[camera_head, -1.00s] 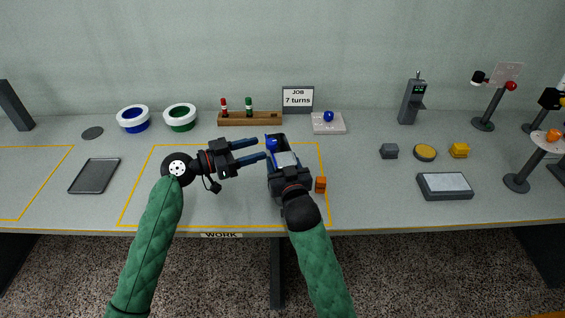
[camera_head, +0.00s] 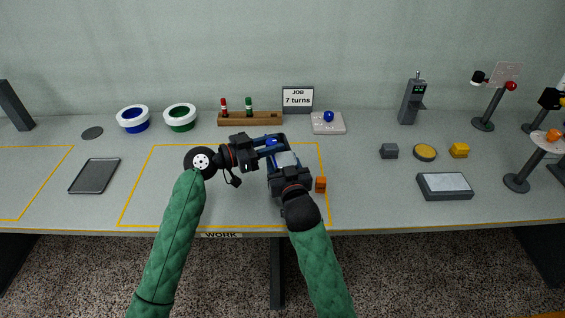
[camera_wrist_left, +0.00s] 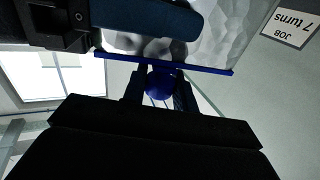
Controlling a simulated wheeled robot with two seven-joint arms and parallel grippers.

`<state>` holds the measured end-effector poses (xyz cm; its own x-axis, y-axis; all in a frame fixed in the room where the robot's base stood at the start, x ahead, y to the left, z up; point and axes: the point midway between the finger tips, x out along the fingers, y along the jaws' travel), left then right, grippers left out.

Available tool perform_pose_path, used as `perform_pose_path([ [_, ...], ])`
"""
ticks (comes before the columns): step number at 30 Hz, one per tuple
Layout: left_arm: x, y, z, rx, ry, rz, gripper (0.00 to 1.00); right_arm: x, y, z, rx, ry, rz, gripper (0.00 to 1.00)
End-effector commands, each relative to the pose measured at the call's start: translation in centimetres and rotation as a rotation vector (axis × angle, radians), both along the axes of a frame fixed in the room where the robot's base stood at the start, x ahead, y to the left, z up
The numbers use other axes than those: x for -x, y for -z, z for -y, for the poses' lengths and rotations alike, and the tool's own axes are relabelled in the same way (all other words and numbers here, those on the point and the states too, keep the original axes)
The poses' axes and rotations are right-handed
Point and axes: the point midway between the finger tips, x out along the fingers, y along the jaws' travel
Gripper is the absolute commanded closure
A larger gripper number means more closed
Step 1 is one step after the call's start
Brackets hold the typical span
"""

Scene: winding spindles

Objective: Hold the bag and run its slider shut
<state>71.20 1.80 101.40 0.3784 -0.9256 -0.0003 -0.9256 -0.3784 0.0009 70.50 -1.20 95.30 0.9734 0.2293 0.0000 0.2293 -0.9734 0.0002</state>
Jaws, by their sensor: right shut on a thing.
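The bag (camera_head: 287,159) is a small clear, whitish sheet on the work area, partly hidden by my right gripper (camera_head: 282,160), which is shut on it. In the left wrist view the bag (camera_wrist_left: 215,45) has a crinkled surface and a blue strip (camera_wrist_left: 205,68) along one edge. A round blue slider (camera_wrist_left: 162,82) sits at this strip. My left gripper (camera_head: 270,147) reaches in from the left beside the bag. Its two fingers (camera_wrist_left: 160,92) stand apart, one on each side of the slider. Whether they touch it I cannot tell.
An orange block (camera_head: 320,184) stands just right of my right gripper. Behind are a wooden rack (camera_head: 250,119), a job sign (camera_head: 298,99) and a pale plate (camera_head: 328,127) with a blue knob. The left part of the yellow-outlined area (camera_head: 150,200) is clear.

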Motion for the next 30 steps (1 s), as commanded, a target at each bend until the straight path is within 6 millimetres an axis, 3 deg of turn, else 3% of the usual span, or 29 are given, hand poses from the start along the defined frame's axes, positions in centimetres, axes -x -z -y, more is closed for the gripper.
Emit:
perform_pose_path([
  [2,0.0,0.0,0.0,0.0,0.0,0.0,1.0,0.0,0.1,0.0,0.0,0.0,-0.001,0.88],
  [8,-0.3,0.0,-0.1,0.0,0.0,0.0,1.0,0.0,0.1,0.0,0.0,0.0,-0.001,0.88],
  [24,-6.4,0.0,-1.4,-0.001,0.0,0.001,1.0,0.0,0.1,0.0,0.0,0.0,-0.001,0.88],
  [29,-6.2,0.1,-1.4,0.0,0.001,0.0,1.0,0.0,0.1,0.0,0.0,-0.001,-0.001,0.88],
  [30,-6.2,0.1,-1.4,-0.001,0.001,0.0,0.65,0.0,0.1,0.0,0.0,-0.001,-0.001,0.88],
])
